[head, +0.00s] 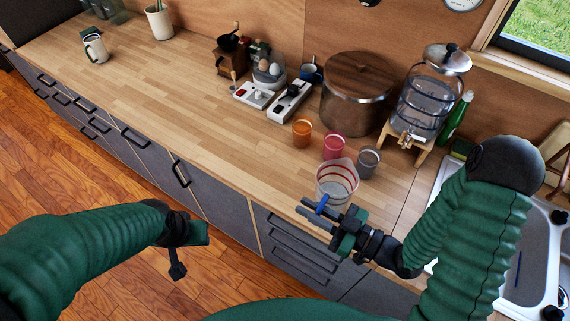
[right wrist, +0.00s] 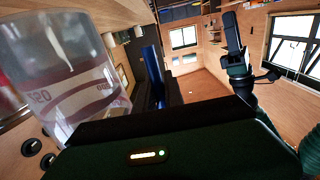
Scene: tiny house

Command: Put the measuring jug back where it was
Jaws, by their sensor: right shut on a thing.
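The measuring jug (head: 337,180) is clear with red bands and a blue handle. It is upright near the counter's front edge, just in front of the pink cup; whether its base touches the counter is hard to tell. My right gripper (head: 321,212) is shut on the jug's blue handle. In the right wrist view the jug (right wrist: 65,85) fills the left side, with red markings on its wall, beside the blue handle (right wrist: 152,75). My left gripper (head: 186,248) hangs in front of the drawers, away from the jug; its jaw opening is unclear.
An orange cup (head: 302,133), a pink cup (head: 333,147) and a grey cup (head: 367,161) stand behind the jug. A lidded pot (head: 355,105) and a drink dispenser (head: 427,95) are further back. The sink (head: 525,250) is at right. The counter's left middle (head: 165,90) is clear.

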